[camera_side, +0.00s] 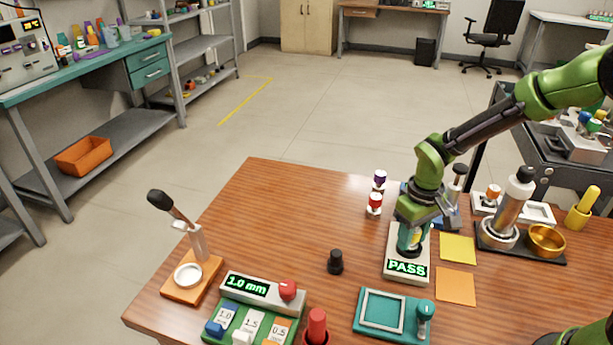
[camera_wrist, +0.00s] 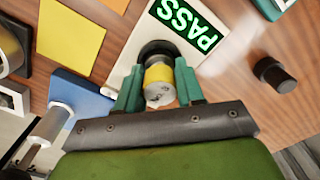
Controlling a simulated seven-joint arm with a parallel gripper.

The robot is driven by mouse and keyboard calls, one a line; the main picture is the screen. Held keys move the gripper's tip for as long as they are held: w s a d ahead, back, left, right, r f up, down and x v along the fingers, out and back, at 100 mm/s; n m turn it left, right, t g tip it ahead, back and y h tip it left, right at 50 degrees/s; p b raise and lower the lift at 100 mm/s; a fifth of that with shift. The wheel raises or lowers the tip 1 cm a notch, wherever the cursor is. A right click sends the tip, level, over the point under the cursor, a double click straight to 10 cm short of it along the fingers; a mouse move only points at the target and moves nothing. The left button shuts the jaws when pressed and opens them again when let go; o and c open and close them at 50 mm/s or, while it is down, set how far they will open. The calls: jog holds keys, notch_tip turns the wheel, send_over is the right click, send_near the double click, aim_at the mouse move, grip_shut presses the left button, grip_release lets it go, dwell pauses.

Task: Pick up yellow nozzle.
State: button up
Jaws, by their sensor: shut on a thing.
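The yellow nozzle (camera_wrist: 158,75) shows in the wrist view as a short cylinder with a yellow band and a grey metal end facing the camera. It stands at a dark round seat on the white PASS device (camera_wrist: 146,40). My gripper (camera_wrist: 159,88) has its two teal fingers on either side of the nozzle, shut on it. In the side view my gripper (camera_side: 411,238) points down over the PASS device (camera_side: 393,275), and its fingers mostly hide the nozzle. I cannot tell whether the nozzle is still in the seat.
Yellow (camera_side: 458,249) and orange (camera_side: 456,286) squares lie right of the device. A black knob-like piece (camera_side: 335,262) stands left; red-white (camera_side: 374,204) and purple-topped (camera_side: 379,180) pieces stand behind. A teal tray (camera_side: 366,323) is in front. A gold bowl (camera_side: 546,241) is at right.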

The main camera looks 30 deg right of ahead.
jog(key=shift+c, duration=0.8)
jog(key=shift+r, duration=0.1)
